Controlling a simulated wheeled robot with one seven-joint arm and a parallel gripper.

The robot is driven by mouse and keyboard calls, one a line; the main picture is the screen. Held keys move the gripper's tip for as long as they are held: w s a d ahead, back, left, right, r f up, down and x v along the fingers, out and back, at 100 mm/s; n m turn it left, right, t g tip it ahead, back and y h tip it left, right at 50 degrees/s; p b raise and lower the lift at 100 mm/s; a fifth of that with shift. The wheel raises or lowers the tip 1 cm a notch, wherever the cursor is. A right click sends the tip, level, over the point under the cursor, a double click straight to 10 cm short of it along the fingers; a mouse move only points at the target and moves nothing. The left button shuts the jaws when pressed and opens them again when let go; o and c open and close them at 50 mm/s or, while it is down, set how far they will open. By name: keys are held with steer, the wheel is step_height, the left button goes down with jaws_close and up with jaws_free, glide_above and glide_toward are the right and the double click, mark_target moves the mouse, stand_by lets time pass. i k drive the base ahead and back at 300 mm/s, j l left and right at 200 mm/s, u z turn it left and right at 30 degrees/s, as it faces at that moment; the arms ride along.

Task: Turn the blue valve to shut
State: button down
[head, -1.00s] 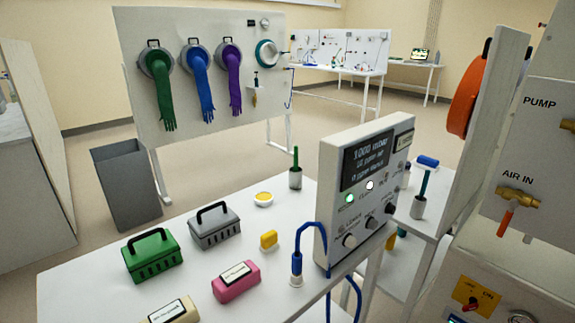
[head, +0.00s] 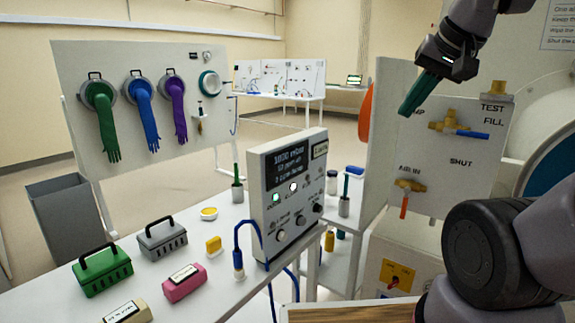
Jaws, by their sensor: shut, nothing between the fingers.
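The blue valve has a brass body (head: 449,123) on the upright white panel at the right. Its blue handle (head: 473,134) points right, nearly level. A "SHUT" label lies below it, and "TEST" and "FILL" labels lie above right. My gripper (head: 404,111) has green fingers closed together with nothing between them. In the picture it is up and left of the valve body, apart from the blue handle, and covers part of the "PUMP" label. How far it is from the panel I cannot tell.
Below left, a brass "AIR IN" valve (head: 410,185) has an orange handle hanging down. A grey instrument box (head: 288,195) and several small cases occupy the white bench. A yellow switch plate (head: 397,275) sits low on the panel.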

mark_target(447, 131)
steer(key=u, duration=0.45)
steer(key=z, duration=1.25)
